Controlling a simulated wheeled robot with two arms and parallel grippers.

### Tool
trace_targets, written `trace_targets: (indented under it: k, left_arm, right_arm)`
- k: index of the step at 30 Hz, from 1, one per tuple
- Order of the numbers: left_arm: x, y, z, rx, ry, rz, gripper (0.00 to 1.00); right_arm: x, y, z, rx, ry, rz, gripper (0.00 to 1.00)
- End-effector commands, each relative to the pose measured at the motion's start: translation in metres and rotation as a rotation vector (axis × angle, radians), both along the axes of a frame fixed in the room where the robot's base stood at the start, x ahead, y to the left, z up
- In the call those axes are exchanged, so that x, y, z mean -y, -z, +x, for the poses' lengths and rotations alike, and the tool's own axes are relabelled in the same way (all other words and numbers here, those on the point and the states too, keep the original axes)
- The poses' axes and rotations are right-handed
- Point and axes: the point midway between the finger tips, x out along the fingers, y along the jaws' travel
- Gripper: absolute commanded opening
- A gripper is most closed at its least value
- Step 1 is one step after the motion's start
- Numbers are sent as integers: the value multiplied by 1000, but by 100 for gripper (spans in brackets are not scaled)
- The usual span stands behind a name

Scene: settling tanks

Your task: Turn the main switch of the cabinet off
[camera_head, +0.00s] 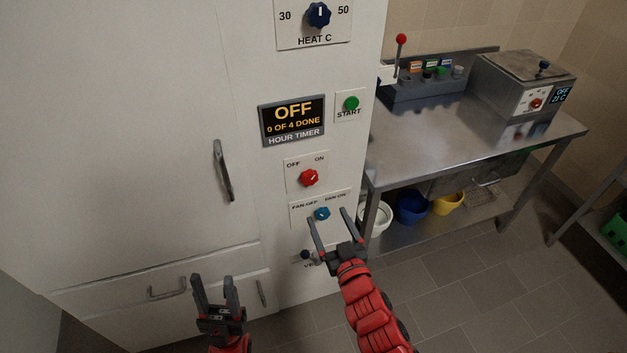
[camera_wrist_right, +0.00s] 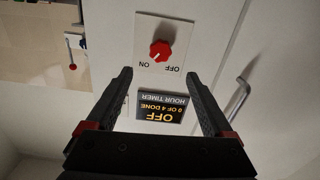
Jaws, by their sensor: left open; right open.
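The main switch is a red knob (camera_head: 309,178) on a white plate on the cabinet (camera_head: 235,60), with OFF at its left and ON at its right. Its pale mark appears to point up-right, towards ON. In the right wrist view the red knob (camera_wrist_right: 160,50) appears upside down, beyond the fingertips, its mark towards ON. My right gripper (camera_head: 328,215) is open and empty, below the red knob in the head view; its fingers appear either side of the blue fan knob (camera_head: 322,214). My left gripper (camera_head: 212,279) is open and empty, low by the drawers.
The timer display (camera_head: 292,121) reads OFF, 0 OF 4 DONE. A green START button (camera_head: 351,103) and a blue heat knob (camera_head: 319,14) sit above. A dark knob (camera_head: 305,255) sits low. A steel table (camera_head: 470,135) stands right, with buckets beneath. The floor is clear in front.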

Motion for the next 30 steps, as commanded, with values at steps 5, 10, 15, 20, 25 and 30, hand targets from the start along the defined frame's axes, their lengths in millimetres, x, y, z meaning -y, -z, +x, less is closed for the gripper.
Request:
trace_targets:
  k: [5, 10, 15, 20, 25, 30]
  left_arm:
    - [0, -12, 0, 0, 0, 0, 50]
    - [0, -20, 0, 0, 0, 0, 50]
    - [0, -26, 0, 0, 0, 0, 50]
    - [0, -30, 0, 0, 0, 0, 50]
    - [0, -31, 0, 0, 0, 0, 50]
    - [0, -31, 0, 0, 0, 0, 50]
  right_arm:
    - [-13, -4, 37, 1, -1, -1, 86]
    - [-24, -4, 70, 1, -1, 0, 86]
    - [-32, -2, 98, -2, 0, -1, 86]
    - [-38, -1, 115, 0, 0, 0, 86]
    - [-41, -2, 124, 2, 0, 0, 86]
    - [-41, -1, 125, 1, -1, -1, 86]
